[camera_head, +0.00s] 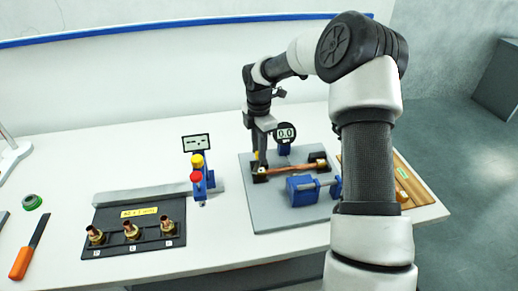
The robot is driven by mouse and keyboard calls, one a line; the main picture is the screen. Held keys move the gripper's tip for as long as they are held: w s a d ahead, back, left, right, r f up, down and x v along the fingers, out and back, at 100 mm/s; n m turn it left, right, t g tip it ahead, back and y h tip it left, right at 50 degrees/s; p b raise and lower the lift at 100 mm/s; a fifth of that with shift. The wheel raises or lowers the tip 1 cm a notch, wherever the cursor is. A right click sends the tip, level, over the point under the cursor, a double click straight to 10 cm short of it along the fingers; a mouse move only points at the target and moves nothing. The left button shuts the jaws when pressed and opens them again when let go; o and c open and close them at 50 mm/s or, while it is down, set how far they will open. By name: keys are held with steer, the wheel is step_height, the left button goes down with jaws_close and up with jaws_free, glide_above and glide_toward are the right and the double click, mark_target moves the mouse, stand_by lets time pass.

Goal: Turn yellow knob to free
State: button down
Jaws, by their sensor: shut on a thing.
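My gripper (260,156) points down at the left end of the grey plate (262,218). It is shut on a small yellow part, which looks like the yellow knob (257,155). The fingers hide most of this knob, and I cannot tell which way it is turned. A copper rod (289,169) lies just right of the fingers, between dark end holders on the plate. A yellow cap (197,160) and a red cap (196,177) sit on a blue stand further left, apart from my gripper.
A gauge reading 0.0 (286,132) stands behind the rod. A blue clamp-like block (303,190) is in front of it. A black board (112,240) with three brass fittings lies left. An orange-handled tool (22,262) and green ring (32,202) lie far left. A wooden board (411,184) is right.

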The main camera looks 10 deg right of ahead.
steer(key=m, duration=0.4)
steer(key=shift+m, duration=0.3)
steer(key=m, duration=0.3)
steer(key=shift+m+b, duration=0.3)
steer(key=shift+b, duration=0.1)
steer(key=m, duration=0.4)
steer(key=shift+m, duration=0.3)
steer(key=m, duration=0.3)
steer(key=shift+m+b, duration=0.3)
steer(key=shift+b, duration=0.1)
steer(key=m, duration=0.7)
steer(key=shift+r, duration=0.1)
steer(key=m, duration=0.3)
steer(key=shift+w+m, duration=0.1)
steer(key=shift+m, duration=1.9)
